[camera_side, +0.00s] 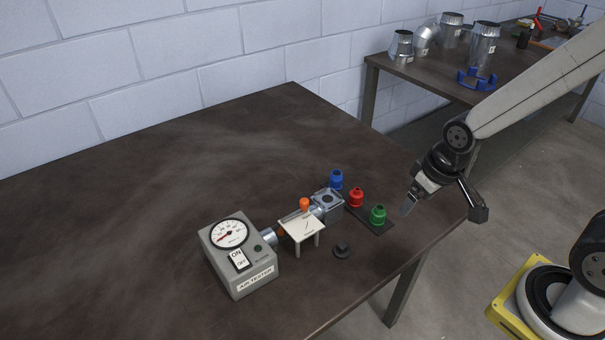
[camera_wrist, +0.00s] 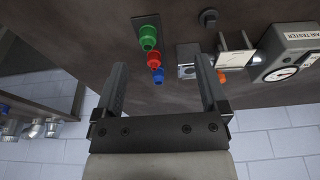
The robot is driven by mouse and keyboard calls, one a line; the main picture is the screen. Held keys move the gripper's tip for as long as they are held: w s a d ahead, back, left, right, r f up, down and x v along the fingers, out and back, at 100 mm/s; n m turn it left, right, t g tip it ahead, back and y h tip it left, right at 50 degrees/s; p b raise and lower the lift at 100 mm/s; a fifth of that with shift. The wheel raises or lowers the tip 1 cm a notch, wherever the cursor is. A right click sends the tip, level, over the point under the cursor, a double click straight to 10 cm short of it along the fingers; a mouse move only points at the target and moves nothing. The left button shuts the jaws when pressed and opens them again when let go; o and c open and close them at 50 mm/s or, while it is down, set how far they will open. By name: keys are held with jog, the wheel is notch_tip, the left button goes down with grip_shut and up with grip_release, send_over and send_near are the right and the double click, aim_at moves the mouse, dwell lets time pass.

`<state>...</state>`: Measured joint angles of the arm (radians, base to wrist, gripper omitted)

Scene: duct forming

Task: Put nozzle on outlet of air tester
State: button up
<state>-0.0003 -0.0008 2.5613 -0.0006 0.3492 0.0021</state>
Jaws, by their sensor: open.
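The grey air tester (camera_side: 243,275), with a dial and ON/OFF switch, stands on the dark table. A metal outlet pipe (camera_side: 268,237) leads from its right side toward a metal box fitting (camera_side: 328,204). Blue (camera_side: 336,180), red (camera_side: 356,198) and green (camera_side: 378,215) nozzle-like pieces stand in a row on a dark plate right of the fitting. They also show beyond my fingers in the wrist view: green (camera_wrist: 148,40), red (camera_wrist: 153,60), blue (camera_wrist: 158,76). My gripper (camera_side: 408,206) is open and empty, right of the green piece and apart from it.
A small white stand (camera_side: 302,228) and an orange knob (camera_side: 304,204) are by the pipe. A black round piece (camera_side: 342,251) lies in front. A second table (camera_side: 430,80) behind holds metal ducts and a blue ring part (camera_side: 477,80). The large left table area is clear.

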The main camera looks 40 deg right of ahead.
jog(key=m+g+y, duration=0.1)
jog(key=m+g, duration=0.1)
jog(key=m, duration=1.5)
send_over(358, 189)
jog(key=f, duration=0.7)
jog(key=shift+s+f, duration=0.1)
jog(key=shift+s, duration=0.15)
jog(key=shift+w+d+f+m+g, duration=0.2)
jog(key=shift+w+f+m+g, duration=0.15)
jog(key=shift+w+m, duration=0.15)
jog(key=shift+s+a+f, duration=0.1)
jog(key=shift+a+f, duration=0.05)
jog(key=shift+f, duration=1.2)
jog(key=shift+f, duration=0.1)
jog(key=shift+s+a+f, duration=0.1)
jog(key=shift+a+f, duration=0.05)
jog(key=shift+f, duration=2.3)
